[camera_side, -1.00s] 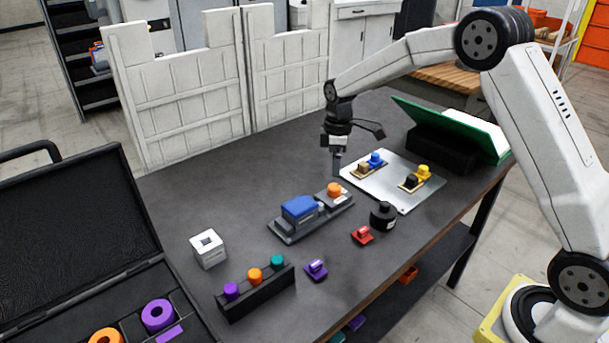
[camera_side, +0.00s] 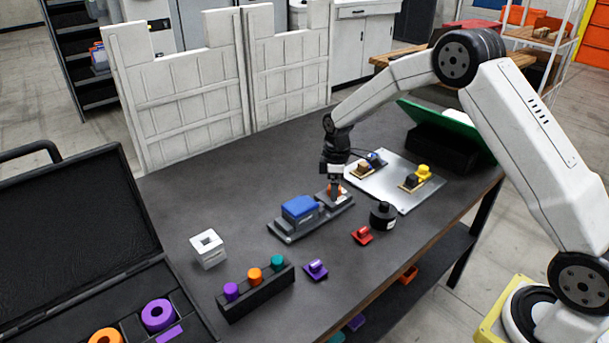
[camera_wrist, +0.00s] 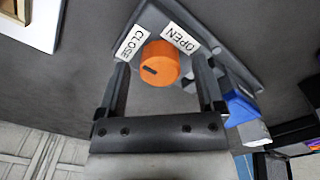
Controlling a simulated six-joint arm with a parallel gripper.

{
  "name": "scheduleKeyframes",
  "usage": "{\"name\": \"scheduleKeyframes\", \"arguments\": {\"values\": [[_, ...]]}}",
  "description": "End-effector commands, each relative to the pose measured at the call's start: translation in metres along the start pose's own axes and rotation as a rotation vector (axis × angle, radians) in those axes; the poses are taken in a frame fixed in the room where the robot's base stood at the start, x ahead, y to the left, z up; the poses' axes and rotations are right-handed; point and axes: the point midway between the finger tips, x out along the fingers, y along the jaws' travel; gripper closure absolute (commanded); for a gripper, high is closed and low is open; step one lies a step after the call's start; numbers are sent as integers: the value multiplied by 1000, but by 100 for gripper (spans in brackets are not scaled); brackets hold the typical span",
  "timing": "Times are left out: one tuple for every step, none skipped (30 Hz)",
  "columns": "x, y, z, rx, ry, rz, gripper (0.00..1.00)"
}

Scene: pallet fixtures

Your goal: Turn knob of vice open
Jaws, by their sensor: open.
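The vice (camera_side: 290,226) is a grey fixture with a blue block (camera_side: 299,207) at its left part and an orange knob (camera_wrist: 158,64) at its right end. In the wrist view the knob has a dark slot and lies between two white labels, CLOSE (camera_wrist: 132,43) and OPEN (camera_wrist: 181,38). My gripper (camera_wrist: 162,75) is open, with one finger on each side of the knob and visible gaps beside it. In the side view my gripper (camera_side: 336,190) is directly over the knob and hides most of it.
A silver plate (camera_side: 398,197) with small coloured parts lies behind and right of the vice. A black cylinder (camera_side: 383,216) and a red part (camera_side: 362,235) are close at the right. A white block (camera_side: 208,249) and a rack of knobs (camera_side: 256,292) stand in front.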

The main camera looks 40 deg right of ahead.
Motion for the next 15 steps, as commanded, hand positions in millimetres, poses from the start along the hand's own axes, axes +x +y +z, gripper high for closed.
{"name": "scheduleKeyframes", "arguments": {"values": [[0, 0, 0, 0, 0, 0, 14], [0, 0, 0, 0, 0, 0, 14], [0, 0, 0, 0, 0, 0, 14], [0, 0, 0, 0, 0, 0, 23], [0, 0, 0, 0, 0, 0, 33], [0, 0, 0, 0, 0, 0, 45], [0, 0, 0, 0, 0, 0, 55], [0, 0, 0, 0, 0, 0, 64], [0, 0, 0, 0, 0, 0, 77], [0, 0, 0, 0, 0, 0, 87], [0, 0, 0, 0, 0, 0, 96], [0, 0, 0, 0, 0, 0, 100], [0, 0, 0, 0, 0, 0, 100], [0, 0, 0, 0, 0, 0, 100], [0, 0, 0, 1, 0, 0, 100]]}}
